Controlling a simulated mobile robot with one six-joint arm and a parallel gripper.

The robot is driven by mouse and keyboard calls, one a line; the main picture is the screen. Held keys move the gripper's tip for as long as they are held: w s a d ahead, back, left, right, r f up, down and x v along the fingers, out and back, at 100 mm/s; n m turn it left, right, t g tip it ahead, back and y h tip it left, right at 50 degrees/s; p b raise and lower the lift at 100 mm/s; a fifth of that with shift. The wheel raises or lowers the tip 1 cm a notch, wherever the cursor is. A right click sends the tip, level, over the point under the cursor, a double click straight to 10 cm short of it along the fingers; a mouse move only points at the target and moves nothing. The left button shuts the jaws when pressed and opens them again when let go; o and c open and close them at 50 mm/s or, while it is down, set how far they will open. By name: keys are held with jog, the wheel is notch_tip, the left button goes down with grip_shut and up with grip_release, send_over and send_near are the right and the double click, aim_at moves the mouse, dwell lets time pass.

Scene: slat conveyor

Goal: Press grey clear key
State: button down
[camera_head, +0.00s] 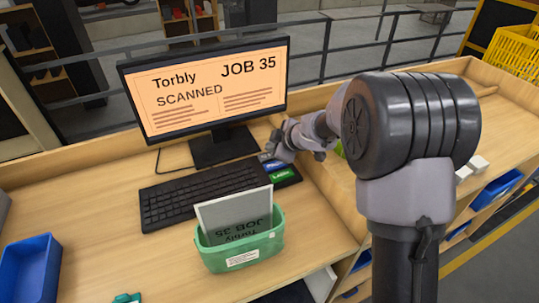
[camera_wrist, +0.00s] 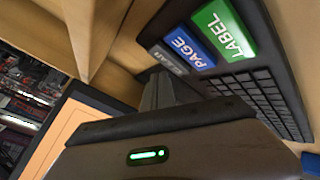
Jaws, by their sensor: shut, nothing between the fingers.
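The grey key (camera_wrist: 169,59) sits at the end of a row on a black keypad (camera_wrist: 275,62), beside the blue PAGE key (camera_wrist: 189,46) and the green LABEL key (camera_wrist: 224,33). Its lettering is small and partly unreadable. My gripper (camera_wrist: 160,82) is shut and empty, with its fingertips close to the grey key in the wrist view. I cannot tell whether they touch it. In the head view my gripper (camera_head: 277,153) is over the far end of the keypad, hiding part of it; the blue key (camera_head: 275,165) and green key (camera_head: 282,175) show in front.
A monitor (camera_head: 205,87) reading "Torbly JOB 35 SCANNED" stands behind the keyboard (camera_head: 200,195). A green bin (camera_head: 240,252) holding a grey card (camera_head: 235,215) stands in front. A blue tray (camera_head: 30,270) is at left. A low wooden wall (camera_head: 335,195) runs right of the keypad.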

jog(key=shift+f, duration=0.15)
jog(key=shift+f, duration=0.3)
jog(key=shift+f+b, duration=0.3)
jog(key=shift+f, duration=0.15)
dwell(0.5)
jog(key=shift+r, duration=0.1)
jog(key=shift+r+p, duration=0.8)
jog(key=shift+p, duration=0.4)
notch_tip(320, 180, up, 5)
jog(key=p, duration=0.6)
jog(key=shift+r, duration=0.1)
